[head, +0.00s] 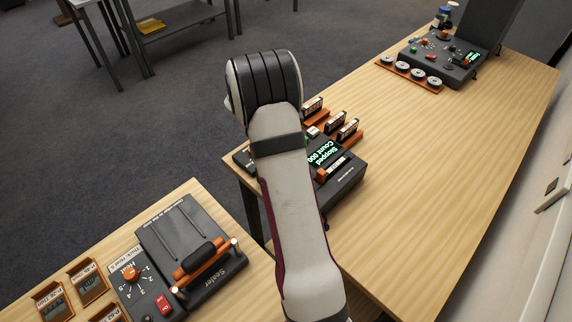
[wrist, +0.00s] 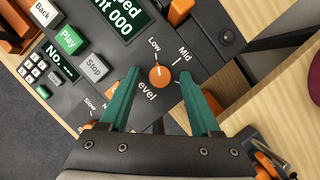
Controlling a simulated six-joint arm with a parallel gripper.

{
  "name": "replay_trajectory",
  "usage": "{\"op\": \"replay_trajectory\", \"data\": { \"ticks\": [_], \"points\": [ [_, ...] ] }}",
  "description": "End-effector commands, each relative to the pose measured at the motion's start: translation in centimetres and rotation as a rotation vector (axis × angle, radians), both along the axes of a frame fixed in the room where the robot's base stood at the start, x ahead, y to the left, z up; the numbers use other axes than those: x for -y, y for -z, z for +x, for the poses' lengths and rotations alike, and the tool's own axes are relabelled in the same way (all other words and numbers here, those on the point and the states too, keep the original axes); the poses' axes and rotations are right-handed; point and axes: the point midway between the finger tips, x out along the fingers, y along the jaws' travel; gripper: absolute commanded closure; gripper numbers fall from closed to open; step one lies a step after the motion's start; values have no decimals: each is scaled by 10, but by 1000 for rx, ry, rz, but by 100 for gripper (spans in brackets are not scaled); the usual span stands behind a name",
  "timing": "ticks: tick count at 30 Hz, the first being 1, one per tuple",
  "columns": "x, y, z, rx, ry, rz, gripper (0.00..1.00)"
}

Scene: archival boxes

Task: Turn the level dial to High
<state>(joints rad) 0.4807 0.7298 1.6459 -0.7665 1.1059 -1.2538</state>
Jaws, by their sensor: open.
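The level dial (wrist: 160,76) is a round orange knob on a dark device panel in the wrist view. The labels "Low" and "Mid" show beyond it, and "evel" on the near side. A High label is not visible. A small pale mark on the knob points roughly toward Low, but its exact setting is hard to tell. My gripper (wrist: 160,82) is open, its green fingers on either side of the dial with gaps. In the head view the device (head: 345,190) shows "Stopped Count 000"; my arm hides the dial and the gripper there.
Play (wrist: 68,39) and Stop (wrist: 94,67) buttons and a keypad (wrist: 33,72) lie left of the dial. In the head view, a sealer (head: 190,250) stands at lower left and another control box (head: 445,55) at upper right. The long wooden table between is mostly clear.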

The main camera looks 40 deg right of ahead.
Motion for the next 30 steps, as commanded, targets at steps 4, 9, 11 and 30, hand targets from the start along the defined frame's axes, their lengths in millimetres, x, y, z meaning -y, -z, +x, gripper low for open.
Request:
{"op": "replay_trajectory", "data": {
  "ticks": [4,9,11,30],
  "points": [
    [0,0,0,0,0,0,36],
    [0,0,0,0,0,0,63],
    [0,0,0,0,0,0,74],
    [1,-1,1,0,79,0,100]
  ]
}}
